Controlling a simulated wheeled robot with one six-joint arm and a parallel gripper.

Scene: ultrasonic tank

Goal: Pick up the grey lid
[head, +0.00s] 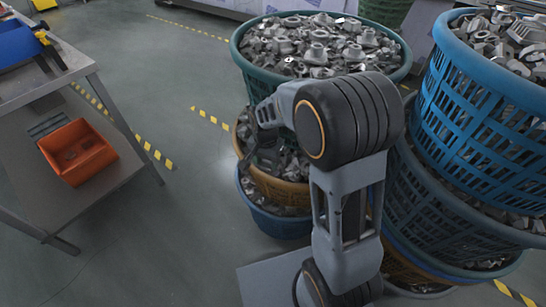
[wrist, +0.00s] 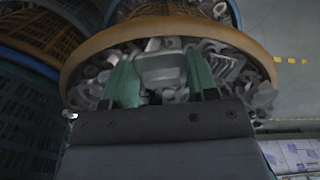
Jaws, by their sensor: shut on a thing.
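My gripper (wrist: 162,80) shows in the wrist view, with two green fingers on either side of a smooth grey piece that looks like the grey lid (wrist: 162,68). The fingers are shut on it. Behind and around it are loose grey metal parts inside a basket with an orange rim (wrist: 100,42). I cannot tell whether the lid touches the parts below. In the head view my arm covers the fingers and the lid.
A teal basket (head: 240,62) full of metal parts tops a stack of baskets. Blue baskets (head: 450,95) of parts stand at the right. A grey table (head: 110,140) with an orange bin (head: 78,152) is at the left. The floor between is clear.

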